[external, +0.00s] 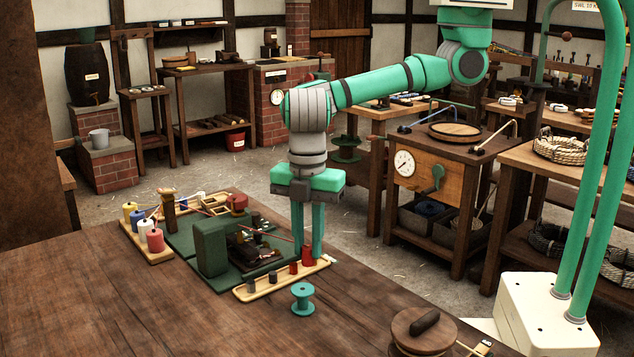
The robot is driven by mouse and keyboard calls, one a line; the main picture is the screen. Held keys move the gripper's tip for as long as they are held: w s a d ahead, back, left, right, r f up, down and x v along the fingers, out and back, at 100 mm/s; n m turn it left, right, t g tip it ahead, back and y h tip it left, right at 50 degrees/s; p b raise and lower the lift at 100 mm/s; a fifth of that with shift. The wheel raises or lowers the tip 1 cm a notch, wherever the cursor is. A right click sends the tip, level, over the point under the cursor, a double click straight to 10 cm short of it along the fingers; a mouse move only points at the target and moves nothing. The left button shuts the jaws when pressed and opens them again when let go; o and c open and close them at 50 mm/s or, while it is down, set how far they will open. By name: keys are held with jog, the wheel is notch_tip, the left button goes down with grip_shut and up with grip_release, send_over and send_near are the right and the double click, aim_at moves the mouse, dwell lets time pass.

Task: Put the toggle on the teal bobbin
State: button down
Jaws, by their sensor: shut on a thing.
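The teal bobbin (302,298) stands upright on the wooden table, just in front of the right end of a pale narrow tray (255,292). My gripper (309,252) points straight down over that end of the tray. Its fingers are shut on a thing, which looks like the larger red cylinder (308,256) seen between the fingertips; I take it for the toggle. The bobbin is apart from the gripper, nearer the camera. The view is too small to tell whether the red cylinder touches the tray.
Smaller pegs stand along the tray, including a red one (293,268) near my fingers. A dark green machine (212,248) stands close left. Spools (155,240) stand farther left. A round wooden lid (424,330) lies at the front right. The table's front left is clear.

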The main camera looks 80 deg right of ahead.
jog(key=shift+w+a+f, duration=0.25)
jog(key=shift+a+f, duration=0.05)
jog(key=shift+f, duration=0.15)
jog(key=shift+w+a+f, duration=0.2)
jog(key=shift+a+f, duration=0.05)
jog(key=shift+f, duration=1.8)
jog(key=shift+f, duration=0.15)
jog(key=c, duration=1.6)
grip_release()
notch_tip(320, 180, up, 12)
jog(key=shift+r, duration=0.2)
